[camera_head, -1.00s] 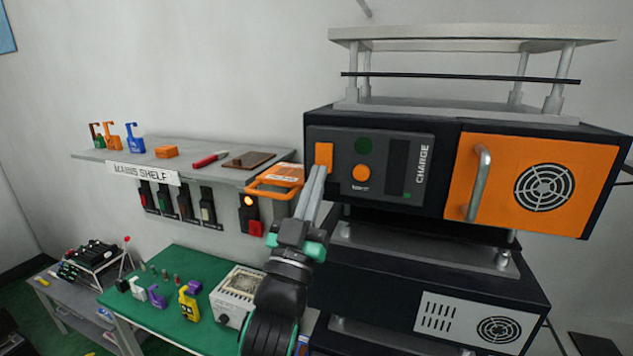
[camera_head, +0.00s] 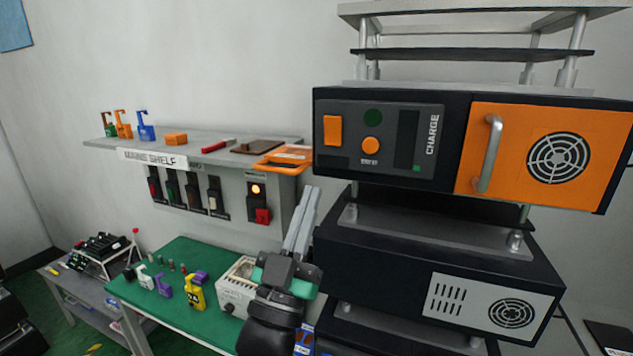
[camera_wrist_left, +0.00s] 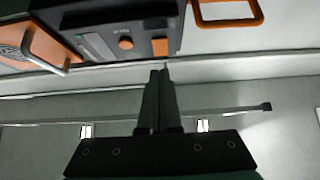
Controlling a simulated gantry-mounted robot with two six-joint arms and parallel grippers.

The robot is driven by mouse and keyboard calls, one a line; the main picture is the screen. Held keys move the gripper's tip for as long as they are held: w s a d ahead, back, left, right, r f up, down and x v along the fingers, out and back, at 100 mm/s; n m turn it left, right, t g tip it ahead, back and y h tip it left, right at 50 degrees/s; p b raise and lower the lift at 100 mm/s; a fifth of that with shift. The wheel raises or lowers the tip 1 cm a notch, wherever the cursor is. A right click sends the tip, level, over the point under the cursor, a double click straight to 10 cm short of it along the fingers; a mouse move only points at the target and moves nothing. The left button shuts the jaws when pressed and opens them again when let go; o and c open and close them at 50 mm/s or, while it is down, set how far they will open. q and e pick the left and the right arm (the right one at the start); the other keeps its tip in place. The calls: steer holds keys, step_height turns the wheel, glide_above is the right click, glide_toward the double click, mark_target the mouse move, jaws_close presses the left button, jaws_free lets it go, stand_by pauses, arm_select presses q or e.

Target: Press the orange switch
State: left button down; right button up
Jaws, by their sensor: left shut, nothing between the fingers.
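The orange switch (camera_head: 332,130) is a rectangular orange rocker at the left end of the dark control panel (camera_head: 425,160) marked CHARGE. A round orange knob (camera_head: 371,145) sits to its right, and the knob also shows in the left wrist view (camera_wrist_left: 126,43). My left gripper (camera_head: 311,190) is shut and empty. Its fingertips are below and a little left of the switch in the head view, apart from it. In the left wrist view the shut fingers (camera_wrist_left: 159,75) point toward the panel's lower edge. My right gripper is not in view.
An orange door with a metal handle (camera_head: 488,153) is right of the panel. A wall shelf (camera_head: 225,148) at left holds an orange tray (camera_head: 284,158) and several small items. A green table (camera_head: 175,270) stands below, with a white box (camera_head: 236,290).

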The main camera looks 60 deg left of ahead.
arm_select(q)
steer(key=v, duration=0.1)
steer(key=b+v, duration=0.1)
steer(key=v, duration=0.1)
steer(key=shift+f, duration=0.45)
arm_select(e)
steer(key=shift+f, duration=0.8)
arm_select(q)
steer(key=shift+d, duration=0.1)
